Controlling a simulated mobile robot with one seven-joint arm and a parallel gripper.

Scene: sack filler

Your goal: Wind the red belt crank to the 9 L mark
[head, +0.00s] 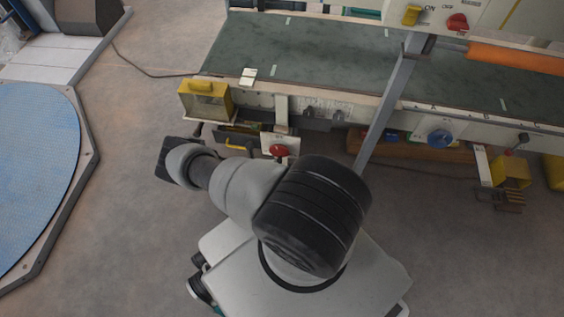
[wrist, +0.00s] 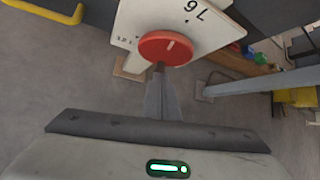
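The red belt crank (wrist: 166,48) shows in the wrist view as a round red disc with a short pale line on its face. The line tilts up and to the right, roughly towards the 9 L mark (wrist: 195,7) on the white plate (wrist: 216,36). A smaller mark, partly legible as 12 L, is at the plate's left. My gripper (wrist: 158,70) has its fingers together, tips just below the disc's lower edge. I cannot tell whether they touch it. In the head view the crank (head: 279,151) sits below the conveyor's front, and my gripper's fingers are hidden.
The green conveyor belt (head: 320,55) runs across the back. A yellow box (head: 205,98) and a yellow handle (head: 236,147) are left of the crank. A blue knob (head: 440,138) is farther right. A grey post (head: 385,110) slants down in front. The floor at left is clear up to a blue round platform (head: 35,165).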

